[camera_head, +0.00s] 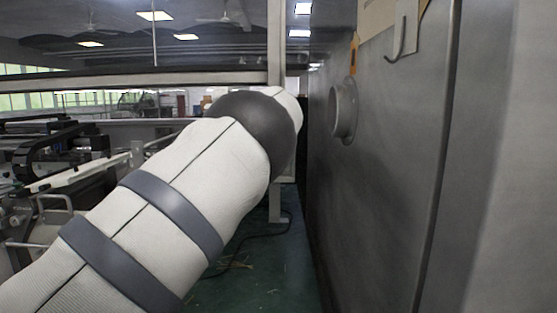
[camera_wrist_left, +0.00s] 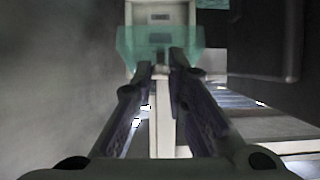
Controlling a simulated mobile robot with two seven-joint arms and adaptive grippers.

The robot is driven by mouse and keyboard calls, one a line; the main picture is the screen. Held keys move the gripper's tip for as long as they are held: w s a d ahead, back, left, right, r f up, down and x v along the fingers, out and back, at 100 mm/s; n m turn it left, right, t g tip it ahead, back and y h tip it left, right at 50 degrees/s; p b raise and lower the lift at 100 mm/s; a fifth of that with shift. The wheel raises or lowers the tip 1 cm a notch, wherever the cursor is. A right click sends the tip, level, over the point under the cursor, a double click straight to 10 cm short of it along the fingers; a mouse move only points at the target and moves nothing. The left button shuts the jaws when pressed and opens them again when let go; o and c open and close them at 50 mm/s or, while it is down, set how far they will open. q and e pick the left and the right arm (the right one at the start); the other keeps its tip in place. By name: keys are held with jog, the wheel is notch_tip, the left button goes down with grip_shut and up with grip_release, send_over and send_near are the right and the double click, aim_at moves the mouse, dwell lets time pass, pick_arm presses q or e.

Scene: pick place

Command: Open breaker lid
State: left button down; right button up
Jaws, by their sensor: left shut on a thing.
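The breaker lid (camera_wrist_left: 135,42) is a translucent teal cover in the left wrist view, at the top middle. Behind and above it is a pale breaker box (camera_wrist_left: 158,14). My left gripper (camera_wrist_left: 162,70) has its two dark fingers close together at the lower edge of the lid, shut on it. The fingertips partly hide the contact. In the head view my left arm crosses from the lower left and the gripper is hidden beyond it. The breaker does not show there. My right gripper is in neither view.
A large grey cabinet wall (camera_head: 390,170) with a round flange (camera_head: 343,110) and a metal hook (camera_head: 402,38) stands close on the right. Machinery (camera_head: 60,150) fills the left. A strip of green floor (camera_head: 262,262) is open between, with a dark cable on it.

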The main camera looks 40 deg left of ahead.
pick_arm(q)
jog(key=c, duration=2.4)
grip_release()
jog(key=r, duration=0.3)
jog(key=shift+w+a, duration=0.1)
jog(key=shift+a, duration=0.2)
jog(key=c, duration=1.6)
grip_release()
jog(key=shift+f, duration=0.4)
jog(key=shift+w+a+f, duration=0.15)
jog(key=shift+w+f, duration=0.1)
jog(key=shift+w, duration=0.05)
jog(key=v, duration=1.2)
jog(key=shift+f, duration=0.1)
